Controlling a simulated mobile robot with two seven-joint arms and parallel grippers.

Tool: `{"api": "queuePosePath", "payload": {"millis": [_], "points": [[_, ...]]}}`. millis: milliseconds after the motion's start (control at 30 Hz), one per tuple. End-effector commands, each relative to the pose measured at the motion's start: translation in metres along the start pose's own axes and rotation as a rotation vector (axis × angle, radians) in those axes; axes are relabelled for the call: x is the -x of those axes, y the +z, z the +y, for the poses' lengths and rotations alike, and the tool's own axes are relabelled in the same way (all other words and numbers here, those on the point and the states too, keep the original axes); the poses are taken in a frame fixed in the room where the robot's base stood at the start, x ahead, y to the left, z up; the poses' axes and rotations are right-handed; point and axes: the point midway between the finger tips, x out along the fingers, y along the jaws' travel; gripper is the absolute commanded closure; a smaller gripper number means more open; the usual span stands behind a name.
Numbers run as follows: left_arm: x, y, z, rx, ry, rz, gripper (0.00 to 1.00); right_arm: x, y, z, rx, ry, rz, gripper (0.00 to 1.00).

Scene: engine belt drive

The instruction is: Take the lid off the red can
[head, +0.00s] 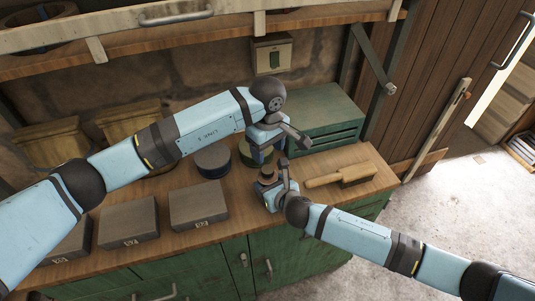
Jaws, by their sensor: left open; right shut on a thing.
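I cannot make out a red can in the head view. My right gripper (269,190) is low near the bench's front edge, shut on a small dark-topped round thing (267,172) that it largely hides. I cannot tell the thing's body colour. My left gripper (266,155) is open, pointing down just behind and above that round thing. It stands in front of a round container with a greenish top (246,158) and partly covers it. A round container with a grey top and blue side (213,162) stands to the left.
A wooden brush (340,177) lies to the right on the wooden bench (225,222). A green metal box (325,118) stands behind. Several grey boxes (198,205) line the front left, with wooden bins (128,119) behind them. A shelf (190,40) runs above.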

Motion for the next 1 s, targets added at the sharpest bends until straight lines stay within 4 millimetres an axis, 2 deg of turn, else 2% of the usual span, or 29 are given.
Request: {"api": "queuePosePath", "payload": {"millis": [500,633,900,933,1000], "points": [[-0.068,0.0,0.0,-0.008,-0.001,-0.001,0.41,0.0,0.0,0.0,0.0,0.0,0.0,1.0],[-0.076,0.001,0.0,-0.009,-0.002,-0.001,0.41,0.0,0.0,0.0,0.0,0.0,0.0,1.0],[-0.077,0.0,0.0,-0.009,-0.001,0.0,0.41,0.0,0.0,0.0,0.0,0.0,0.0,1.0],[-0.077,0.0,0.0,-0.009,-0.001,0.0,0.44,0.0,0.0,0.0,0.0,0.0,0.0,1.0],[-0.077,0.0,0.0,-0.009,-0.001,0.0,0.6,0.0,0.0,0.0,0.0,0.0,0.0,1.0]]}}
